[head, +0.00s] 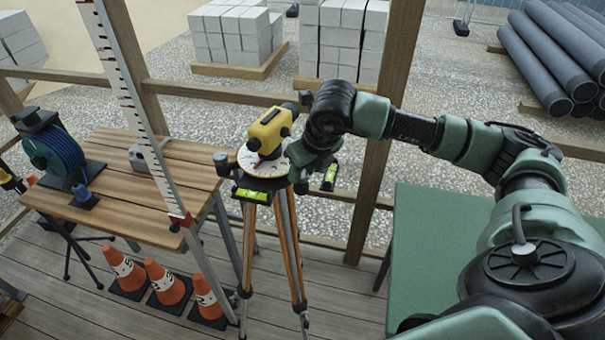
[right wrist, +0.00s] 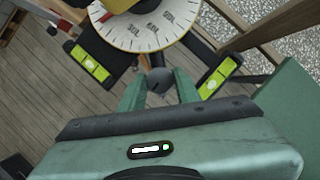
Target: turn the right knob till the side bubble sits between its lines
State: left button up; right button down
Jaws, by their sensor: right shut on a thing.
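The yellow levelling instrument (head: 268,132) stands on a white graduated dial (right wrist: 140,28) on a wooden tripod (head: 287,235). A green side vial (head: 329,177) sits on its right; it also shows in the right wrist view (right wrist: 217,77). A second green vial (head: 250,195) is at the front, and shows at left in the wrist view (right wrist: 90,63). My right gripper (right wrist: 160,88) is shut on a dark round knob (right wrist: 158,76) below the dial, between the two vials. The bubbles are too small to place surely against their lines. My left gripper is out of view.
A wooden table (head: 125,185) with a blue reel (head: 55,150) stands left. A striped staff (head: 130,95) leans close by the tripod. Orange cones (head: 165,282) stand on the floor below. A green table (head: 425,240) is at right. A wooden post (head: 383,130) rises behind my arm.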

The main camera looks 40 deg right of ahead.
jog(key=n+b, duration=0.1)
jog(key=b, duration=0.1)
jog(key=n+y+b, duration=0.1)
jog(key=n+b, duration=0.1)
jog(key=shift+w+d+f, duration=0.1)
jog(key=shift+d+f, duration=0.05)
jog(key=shift+f, duration=0.05)
jog(key=shift+r+n+y+b, duration=0.1)
jog(key=shift+n+y+b, duration=0.4)
jog(key=shift+n+b, duration=0.5)
jog(key=n+b, duration=0.1)
jog(key=n, duration=0.1)
jog(key=shift+r+n+g+y, duration=0.15)
jog(key=shift+n+g+y, duration=0.15)
jog(key=shift+g+y, duration=0.1)
jog(key=shift+w+d+r+n+g+y+b, duration=0.1)
jog(key=shift+n+g+y+b, duration=0.1)
jog(key=shift+n, duration=0.55)
jog(key=shift+d+n+g+y+b, duration=0.1)
jog(key=shift+n+g+y, duration=0.1)
jog(key=shift+n, duration=0.55)
jog(key=c, duration=1)
grip_release()
jog(key=shift+a, duration=0.1)
jog(key=shift+c, duration=0.2)
